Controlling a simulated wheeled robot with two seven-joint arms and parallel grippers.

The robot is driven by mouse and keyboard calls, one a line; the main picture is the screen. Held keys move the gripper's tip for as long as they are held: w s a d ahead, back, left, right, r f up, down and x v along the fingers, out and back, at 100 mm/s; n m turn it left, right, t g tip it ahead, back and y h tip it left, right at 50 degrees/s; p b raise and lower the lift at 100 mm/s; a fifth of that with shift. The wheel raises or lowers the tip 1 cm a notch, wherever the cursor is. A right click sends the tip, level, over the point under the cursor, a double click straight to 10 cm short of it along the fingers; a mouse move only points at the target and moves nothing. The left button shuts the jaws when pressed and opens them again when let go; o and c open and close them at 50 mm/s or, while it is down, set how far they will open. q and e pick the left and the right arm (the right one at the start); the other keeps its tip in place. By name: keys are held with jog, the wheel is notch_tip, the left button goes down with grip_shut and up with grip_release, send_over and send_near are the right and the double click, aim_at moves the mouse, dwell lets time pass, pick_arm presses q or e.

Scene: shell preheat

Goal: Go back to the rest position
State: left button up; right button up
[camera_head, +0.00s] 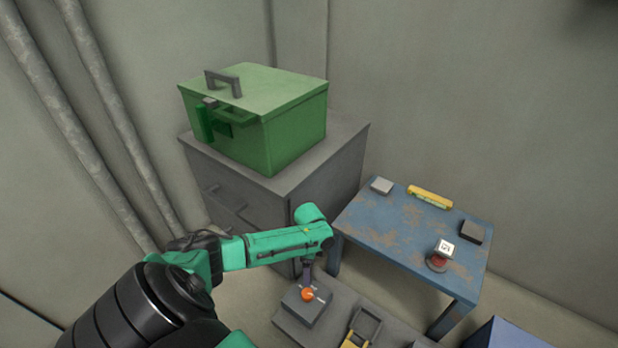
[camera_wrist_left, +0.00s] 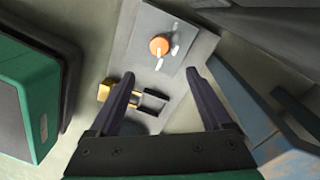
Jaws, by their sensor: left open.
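My left arm comes in from the left in the head view, and my left gripper (camera_head: 307,270) points down just behind an orange knob (camera_head: 308,295). The knob sits on a grey box (camera_head: 301,312) on a low grey slab. In the left wrist view the two dark fingers of the gripper (camera_wrist_left: 158,78) are spread apart with nothing between their tips. The orange knob (camera_wrist_left: 159,45), with a white mark beside it, shows beyond the fingertips, apart from them. My right gripper is not in view.
A yellow-and-grey latch-like part (camera_head: 361,329) lies on the slab beside the box. A rusty blue table (camera_head: 385,232) at right carries a red button (camera_head: 437,262), a white marked cube (camera_head: 443,248) and a yellow level-like bar (camera_head: 430,197). A green box (camera_head: 290,125) stands on a grey cabinet (camera_head: 345,170).

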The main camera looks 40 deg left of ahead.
pick_arm(q)
jog(key=shift+r, duration=0.25)
dwell(0.3)
